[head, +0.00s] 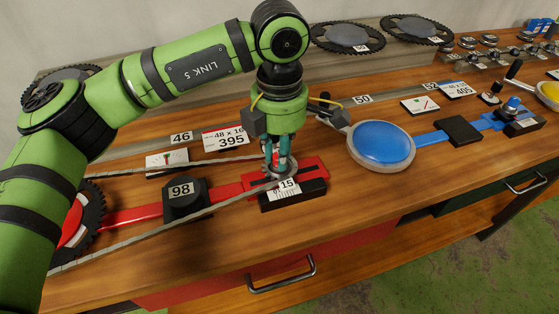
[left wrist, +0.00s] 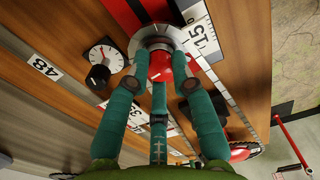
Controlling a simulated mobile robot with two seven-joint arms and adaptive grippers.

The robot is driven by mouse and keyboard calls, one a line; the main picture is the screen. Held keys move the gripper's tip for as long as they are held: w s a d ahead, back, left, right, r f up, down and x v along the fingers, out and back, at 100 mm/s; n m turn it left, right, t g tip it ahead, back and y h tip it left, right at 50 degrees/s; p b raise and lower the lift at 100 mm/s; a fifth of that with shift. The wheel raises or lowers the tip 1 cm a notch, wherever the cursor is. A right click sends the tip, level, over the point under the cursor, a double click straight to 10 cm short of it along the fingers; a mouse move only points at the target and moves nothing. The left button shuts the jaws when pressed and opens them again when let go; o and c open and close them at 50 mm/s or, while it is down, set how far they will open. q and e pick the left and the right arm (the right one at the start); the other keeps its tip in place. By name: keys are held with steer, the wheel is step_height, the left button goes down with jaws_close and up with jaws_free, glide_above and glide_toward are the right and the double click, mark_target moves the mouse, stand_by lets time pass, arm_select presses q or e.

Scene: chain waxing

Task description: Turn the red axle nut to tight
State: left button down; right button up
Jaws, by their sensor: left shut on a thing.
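My left gripper (head: 277,165) points down over the axle on the red rail. In the left wrist view its teal fingers close around the red axle nut (left wrist: 160,66), with fingertips against its sides. The nut sits on a round grey disc (left wrist: 150,38). In the head view the fingers mostly hide the nut. The axle stands above a black block (head: 290,199) with a scale and a tag reading 15. Whether the nut is tight cannot be told. My right gripper is not in view.
A grey chain (head: 165,227) runs from the axle towards the red-centred chainring (head: 91,210) at left. A black box tagged 98 (head: 184,205) sits on the red bar. A blue round disc (head: 381,146) with a side handle lies to the right.

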arm_select(q)
steer(key=shift+f+m+b, duration=0.1)
steer(key=shift+m+b, duration=0.85)
steer(key=shift+m, duration=0.55)
steer(key=c, duration=1.1)
jaws_free()
steer(key=shift+o, duration=0.2)
step_height(320, 180, up, 12)
